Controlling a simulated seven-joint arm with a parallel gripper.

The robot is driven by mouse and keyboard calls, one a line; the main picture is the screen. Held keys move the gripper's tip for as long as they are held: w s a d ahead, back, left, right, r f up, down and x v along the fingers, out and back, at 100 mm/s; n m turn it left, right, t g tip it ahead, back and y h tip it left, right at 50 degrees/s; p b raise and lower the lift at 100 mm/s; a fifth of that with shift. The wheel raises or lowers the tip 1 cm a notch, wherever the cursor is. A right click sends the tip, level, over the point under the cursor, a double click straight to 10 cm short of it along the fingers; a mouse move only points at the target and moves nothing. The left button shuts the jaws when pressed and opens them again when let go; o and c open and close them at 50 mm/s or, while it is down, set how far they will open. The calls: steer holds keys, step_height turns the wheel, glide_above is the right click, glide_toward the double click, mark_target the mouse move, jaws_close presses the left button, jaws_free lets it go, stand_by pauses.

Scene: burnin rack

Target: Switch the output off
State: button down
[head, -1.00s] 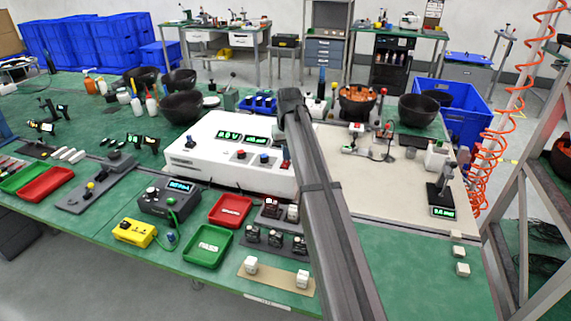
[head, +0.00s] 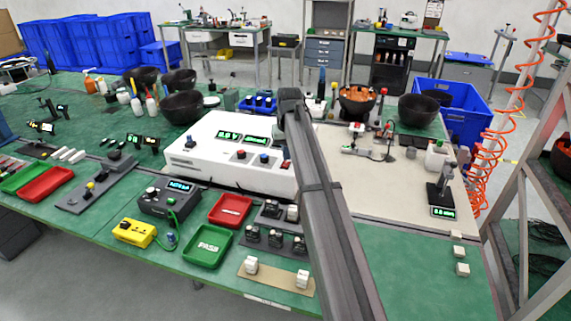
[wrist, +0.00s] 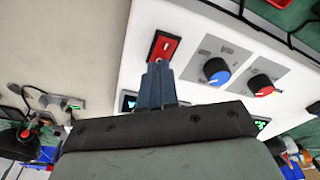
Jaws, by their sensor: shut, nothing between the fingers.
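The white power supply (head: 215,160) sits on the green bench with its green-lit displays (head: 229,136) on. Its red rocker switch (wrist: 164,44) is on the panel in the wrist view, beside a blue knob (wrist: 216,71) and a red knob (wrist: 262,85). My gripper (wrist: 158,66) is shut and empty. Its blue-grey fingertips are at the switch's near end and cover part of it. I cannot tell whether they touch it or which way the rocker is tipped. In the head view my arm hides part of the supply's right end.
A pale mat (head: 345,185) with small instruments lies right of the supply. A red tray (head: 230,210), a green tray (head: 208,246) and a dark meter (head: 170,196) stand in front. The green bench at the front right is mostly clear.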

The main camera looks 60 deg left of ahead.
step_height(320, 180, up, 6)
stand_by(0.8)
stand_by(0.4)
